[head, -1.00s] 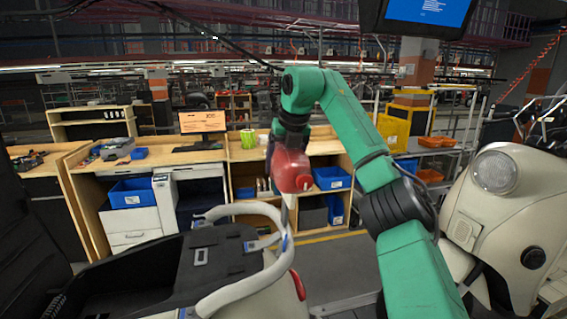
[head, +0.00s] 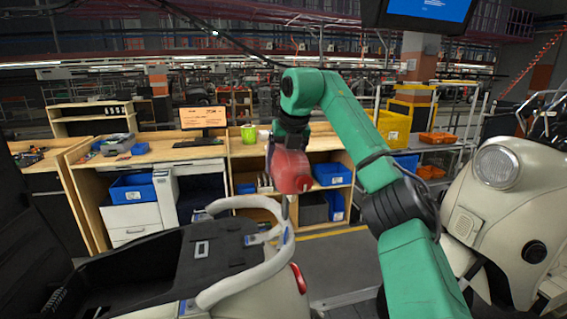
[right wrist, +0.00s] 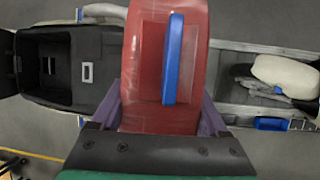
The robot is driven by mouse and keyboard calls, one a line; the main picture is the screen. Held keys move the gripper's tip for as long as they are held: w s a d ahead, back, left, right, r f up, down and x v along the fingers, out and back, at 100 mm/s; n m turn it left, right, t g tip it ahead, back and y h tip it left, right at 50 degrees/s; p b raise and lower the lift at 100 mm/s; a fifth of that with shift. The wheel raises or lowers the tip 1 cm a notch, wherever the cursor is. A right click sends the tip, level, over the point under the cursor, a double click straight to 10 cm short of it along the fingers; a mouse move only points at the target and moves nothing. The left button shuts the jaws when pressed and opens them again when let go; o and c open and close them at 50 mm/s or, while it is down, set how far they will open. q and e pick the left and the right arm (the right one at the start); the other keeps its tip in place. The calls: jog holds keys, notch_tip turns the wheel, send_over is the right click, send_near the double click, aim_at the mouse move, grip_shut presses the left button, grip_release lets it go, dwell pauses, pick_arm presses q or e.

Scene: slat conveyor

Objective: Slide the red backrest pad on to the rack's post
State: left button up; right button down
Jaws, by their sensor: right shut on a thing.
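The red backrest pad (head: 291,172) hangs from my right gripper (head: 278,138) in the head view, above the rear of a cream scooter. In the right wrist view the pad (right wrist: 150,62) lies between the purple fingers of my right gripper (right wrist: 160,115), with a blue strip (right wrist: 172,58) on its face. The scooter's white tubular rack (head: 250,274) curves around a black seat area below and left of the pad. A thin grey upright piece (head: 285,208) shows between pad and rack. I cannot tell whether it is the post or touches the pad. My left gripper is out of view.
Another cream scooter (head: 512,205) stands close to my right arm. Wooden workbenches (head: 150,155) with blue bins (head: 131,187) and a monitor (head: 203,118) stand behind.

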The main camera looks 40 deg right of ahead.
jog(key=shift+f, duration=0.4)
jog(key=shift+f, duration=0.1)
jog(key=shift+w+a+f+b, duration=0.1)
jog(key=shift+f+b, duration=0.45)
jog(key=shift+f, duration=0.2)
jog(key=shift+f, duration=0.4)
jog(key=shift+f, duration=0.25)
grip_release()
jog(key=shift+a+r, duration=0.1)
